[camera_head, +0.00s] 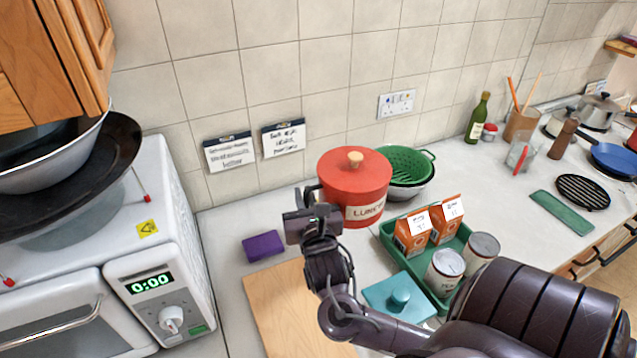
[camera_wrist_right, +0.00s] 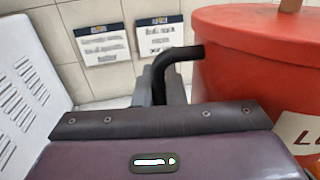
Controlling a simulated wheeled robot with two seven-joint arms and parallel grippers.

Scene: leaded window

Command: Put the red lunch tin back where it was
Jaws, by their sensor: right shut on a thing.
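The red lunch tin (camera_head: 352,188) has a wooden knob on its lid and a pale "LUNCH" label. It is upright at the back of the counter, in front of the green colander. My right gripper (camera_head: 314,200) is at its left side, shut on its dark side handle. In the right wrist view the tin (camera_wrist_right: 255,75) fills the right edge, and the black handle (camera_wrist_right: 184,56) runs down between the fingers. The tin's underside is hidden, so I cannot tell if it touches the counter. My left gripper is not in view.
A green tray (camera_head: 452,301) holds orange cartons (camera_head: 412,235) and white canisters (camera_head: 445,267). The green colander (camera_head: 408,163) is behind the tin. Two note cards (camera_head: 230,152) hang on the wall.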

